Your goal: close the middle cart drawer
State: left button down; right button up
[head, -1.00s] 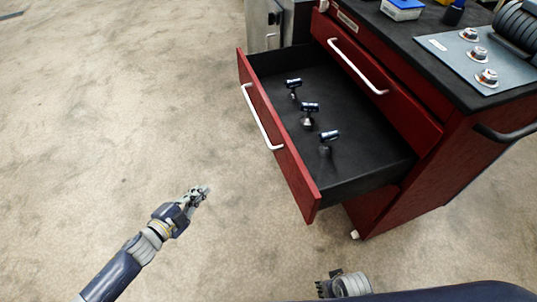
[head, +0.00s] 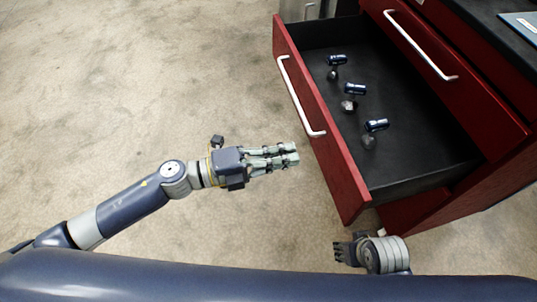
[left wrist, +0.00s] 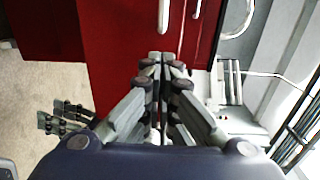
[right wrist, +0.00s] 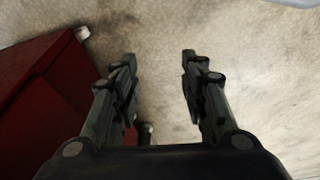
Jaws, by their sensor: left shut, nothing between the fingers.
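The open middle drawer (head: 335,165) of the red cart (head: 515,165) sticks out to the left, with a white bar handle (head: 301,97) on its red front. Several dark-and-silver tools (head: 354,91) lie on its black floor. My left gripper (head: 294,155) is shut and empty, just left of the drawer front, its fingertips pointing at it with a small gap. In the left wrist view the shut fingers (left wrist: 160,62) are in front of a red panel (left wrist: 85,35). My right gripper (head: 340,250) is low, below the drawer's near corner; in the right wrist view its fingers (right wrist: 158,58) are apart with nothing between them.
A drawer above, with its own white handle (head: 420,45), is in the cart's front. A grey metal cabinet (head: 300,10) stands behind the open drawer. The floor (head: 120,90) to the left is clear.

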aim_at(331, 145)
pick_arm(q)
jog(key=x, duration=0.6)
jog(key=shift+d, duration=0.2)
jog(key=shift+w+d, duration=0.25)
jog(key=shift+d, duration=0.35)
pick_arm(e)
jog(key=shift+f, duration=0.55)
jog(key=shift+w+r, duration=0.1)
